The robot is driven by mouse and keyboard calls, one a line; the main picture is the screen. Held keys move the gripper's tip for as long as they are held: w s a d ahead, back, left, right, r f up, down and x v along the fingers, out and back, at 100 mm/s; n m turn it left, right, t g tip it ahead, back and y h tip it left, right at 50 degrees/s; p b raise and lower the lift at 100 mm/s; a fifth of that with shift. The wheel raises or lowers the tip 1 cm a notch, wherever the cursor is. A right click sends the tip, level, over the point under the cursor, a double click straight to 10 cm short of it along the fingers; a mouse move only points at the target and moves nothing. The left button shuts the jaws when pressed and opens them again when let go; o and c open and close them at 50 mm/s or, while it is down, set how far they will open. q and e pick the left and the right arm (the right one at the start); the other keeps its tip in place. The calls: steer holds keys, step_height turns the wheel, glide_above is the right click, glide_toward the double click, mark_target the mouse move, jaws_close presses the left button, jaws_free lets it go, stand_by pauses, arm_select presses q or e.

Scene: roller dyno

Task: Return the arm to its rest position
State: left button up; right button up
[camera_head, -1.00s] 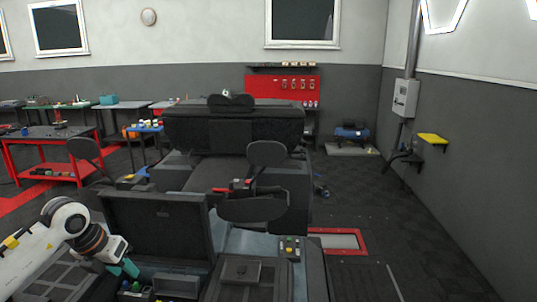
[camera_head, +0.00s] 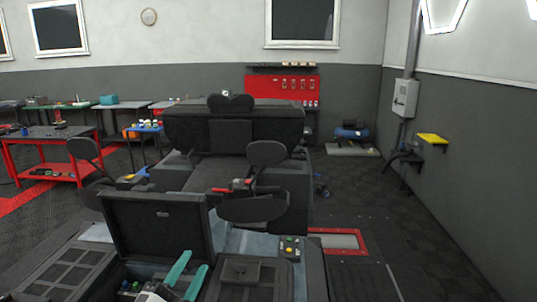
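My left gripper (camera_head: 196,259) shows at the bottom of the head view, a little left of the middle. Its two teal fingers point up and away from me and stand apart, with nothing visible between them. It is in front of the raised black lid (camera_head: 155,222) of an open compartment in the dark console. Small colored items (camera_head: 130,287) lie in the compartment to the left of the gripper. The gripper's body is partly cut off by the bottom edge. My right gripper is not in view.
A small button box (camera_head: 289,246) sits on the console right of the gripper. Beyond are dark seats (camera_head: 232,135) with round pads on stalks. A red workbench (camera_head: 48,158) stands at the left. Open floor (camera_head: 400,220) lies to the right.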

arm_select(q)
steer(key=s+a+f+n+g+y, duration=0.4)
steer(key=s+f+n+g, duration=0.25)
steer(key=f, duration=0.35)
steer(key=s+a+f+n+g+y, duration=0.3)
steer(key=s+f+n+g+y, duration=0.2)
steer(key=s+f+n, duration=0.45)
steer(key=s+d+f+m+g+h, duration=0.2)
steer(key=s+f+g, duration=0.35)
steer(key=s, duration=0.45)
step_height(320, 180, down, 40)
steer(key=s+g+b, duration=0.1)
steer(key=s+b, duration=0.1)
steer(key=b, duration=1)
steer(key=s+a+f+b, duration=0.1)
steer(key=s+f+b, duration=0.4)
steer(key=s+f, duration=0.3)
steer(key=s+a+f+g+b, duration=0.1)
steer(key=s+f+b, duration=0.4)
steer(key=f, duration=1.2)
steer(key=s+a, duration=0.1)
steer(key=s, duration=0.2)
steer(key=shift+s+g, duration=0.3)
steer(key=shift+a, duration=0.1)
